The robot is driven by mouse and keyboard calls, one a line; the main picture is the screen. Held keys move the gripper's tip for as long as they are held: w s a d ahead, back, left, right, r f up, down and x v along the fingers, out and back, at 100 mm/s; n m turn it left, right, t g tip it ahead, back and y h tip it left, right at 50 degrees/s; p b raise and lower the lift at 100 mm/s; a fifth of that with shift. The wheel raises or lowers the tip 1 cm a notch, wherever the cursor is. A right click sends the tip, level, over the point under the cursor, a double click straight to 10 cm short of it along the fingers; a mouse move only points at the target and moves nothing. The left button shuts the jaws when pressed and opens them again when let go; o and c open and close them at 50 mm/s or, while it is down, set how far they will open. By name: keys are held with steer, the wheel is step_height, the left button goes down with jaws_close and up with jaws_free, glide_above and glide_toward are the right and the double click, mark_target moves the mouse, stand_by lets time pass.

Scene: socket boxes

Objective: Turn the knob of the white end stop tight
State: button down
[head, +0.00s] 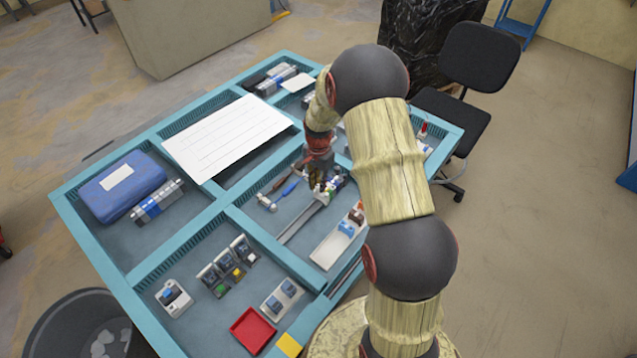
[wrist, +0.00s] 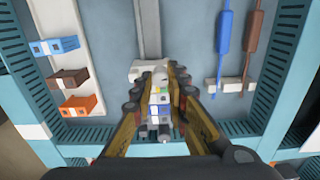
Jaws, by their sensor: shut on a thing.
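My gripper (head: 322,172) is lowered over the near right part of the blue-framed bench, at the far end of a grey metal rail (head: 302,222). In the wrist view my gripper (wrist: 158,82) straddles a row of small white, yellow-green, blue and grey parts (wrist: 157,101) in line with the rail (wrist: 147,30). The white end stop appears as a white block (wrist: 138,68) at the fingertips, partly covered by them. The fingers are closed in on it, but the knob and the exact contact are hidden.
A white tray (head: 325,256) holding blue, brown and orange parts lies beside the rail. Blue (wrist: 223,35) and brown (wrist: 249,45) screwdrivers lie on its other side. Bench dividers (wrist: 262,110) stand close by. A red tray (head: 252,331) lies at the front.

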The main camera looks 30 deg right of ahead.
mark_target(318, 186)
steer(key=m, duration=0.6)
steer(key=shift+w+r+m+p, duration=0.1)
steer(key=shift+m+p, duration=0.2)
steer(key=m, duration=0.9)
steer(key=shift+m+p, duration=0.3)
steer(key=shift+m, duration=2)
steer(key=c, duration=1.7)
jaws_free()
steer(key=shift+c, duration=0.2)
step_height(318, 186, up, 12)
